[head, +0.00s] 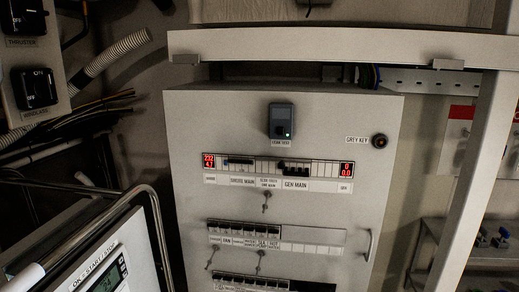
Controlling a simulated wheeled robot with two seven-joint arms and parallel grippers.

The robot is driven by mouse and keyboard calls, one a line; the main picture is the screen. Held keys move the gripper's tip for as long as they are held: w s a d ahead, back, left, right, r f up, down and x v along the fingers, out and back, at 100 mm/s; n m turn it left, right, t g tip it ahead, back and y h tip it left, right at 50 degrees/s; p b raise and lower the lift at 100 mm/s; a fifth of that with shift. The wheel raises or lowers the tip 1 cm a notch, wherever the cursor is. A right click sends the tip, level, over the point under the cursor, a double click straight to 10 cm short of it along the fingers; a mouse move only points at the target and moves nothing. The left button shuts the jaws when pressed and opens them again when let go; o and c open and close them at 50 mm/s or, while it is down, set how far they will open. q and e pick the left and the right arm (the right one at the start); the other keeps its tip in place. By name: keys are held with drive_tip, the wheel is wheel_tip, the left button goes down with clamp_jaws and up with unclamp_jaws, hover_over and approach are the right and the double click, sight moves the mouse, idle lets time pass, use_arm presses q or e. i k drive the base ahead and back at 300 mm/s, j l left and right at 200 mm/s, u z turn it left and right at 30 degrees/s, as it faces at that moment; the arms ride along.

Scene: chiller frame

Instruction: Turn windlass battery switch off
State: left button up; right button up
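The windlass battery switch (35,88) is a black rotary knob on a light panel at the upper left edge of the head view. A label below it appears to read windlass, and small ON and OFF marks sit around the knob. Its pointing direction is too dark to tell. A similar black switch, labelled thruster (24,16), is above it and partly cut off by the top of the view. Neither of my grippers shows in this view.
A grey electrical cabinet (285,190) with breaker rows and red displays fills the middle. A corrugated hose (118,52) and black cables run just right of the switch panel. A metal rail (115,205) and a start/stop control panel (112,270) stand at lower left.

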sight(42, 89)
drive_tip(key=u, duration=1.3)
drive_tip(key=k+l+z, duration=0.2)
drive_tip(key=k+l, duration=0.05)
drive_tip(key=l, duration=0.05)
